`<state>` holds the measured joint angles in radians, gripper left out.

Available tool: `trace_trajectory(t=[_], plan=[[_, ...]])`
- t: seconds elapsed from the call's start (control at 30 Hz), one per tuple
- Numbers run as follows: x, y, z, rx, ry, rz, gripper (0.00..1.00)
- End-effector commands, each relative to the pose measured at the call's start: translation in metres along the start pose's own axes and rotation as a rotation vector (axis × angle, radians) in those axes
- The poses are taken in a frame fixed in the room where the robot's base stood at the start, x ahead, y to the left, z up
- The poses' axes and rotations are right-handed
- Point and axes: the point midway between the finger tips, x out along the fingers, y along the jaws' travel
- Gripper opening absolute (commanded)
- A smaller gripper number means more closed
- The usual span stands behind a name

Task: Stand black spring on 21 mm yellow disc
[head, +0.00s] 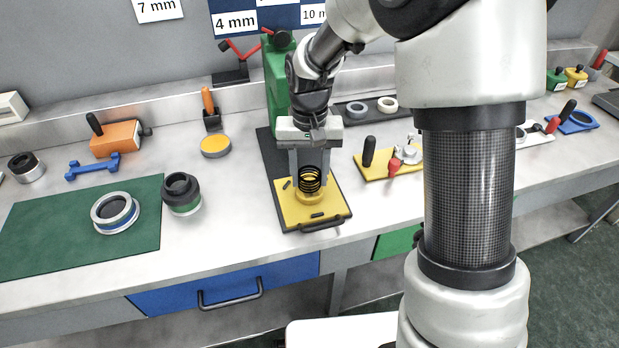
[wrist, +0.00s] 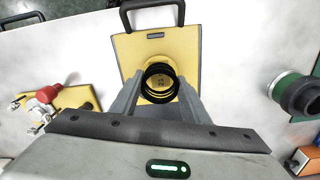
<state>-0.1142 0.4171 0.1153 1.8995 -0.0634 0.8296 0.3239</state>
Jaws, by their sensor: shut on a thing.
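The black spring (head: 310,179) is upright between the fingers of my gripper (head: 311,178), which is shut on it. In the wrist view the spring (wrist: 160,83) shows as a black ring between the two grey fingers of my gripper (wrist: 160,90). The yellow disc (head: 309,197) lies on a yellow plate (head: 328,212) directly below the spring. Through the spring's coil the wrist view shows the yellow disc (wrist: 160,80) with a mark like 21 on it. I cannot tell whether the spring touches the disc or hangs just above it.
The yellow plate has a dark handle (head: 322,227) at its front and small black pieces on it. A green machine (head: 277,85) stands behind. A dark green ring-shaped part (head: 182,194) stands left, and a yellow plate with a red-knobbed clamp (head: 376,170) lies right.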

Motion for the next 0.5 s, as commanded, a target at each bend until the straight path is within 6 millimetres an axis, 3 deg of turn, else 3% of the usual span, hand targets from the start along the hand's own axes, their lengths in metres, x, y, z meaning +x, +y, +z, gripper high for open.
trace_trajectory(t=[0.1,0.47,0.5], plan=[[0.0127,0.0000,0.0000,0.000,0.000,0.000,0.20],[0.0167,0.0001,0.0001,0.000,0.001,0.000,0.20],[0.0151,0.0001,0.0001,0.001,0.001,-0.001,0.48]])
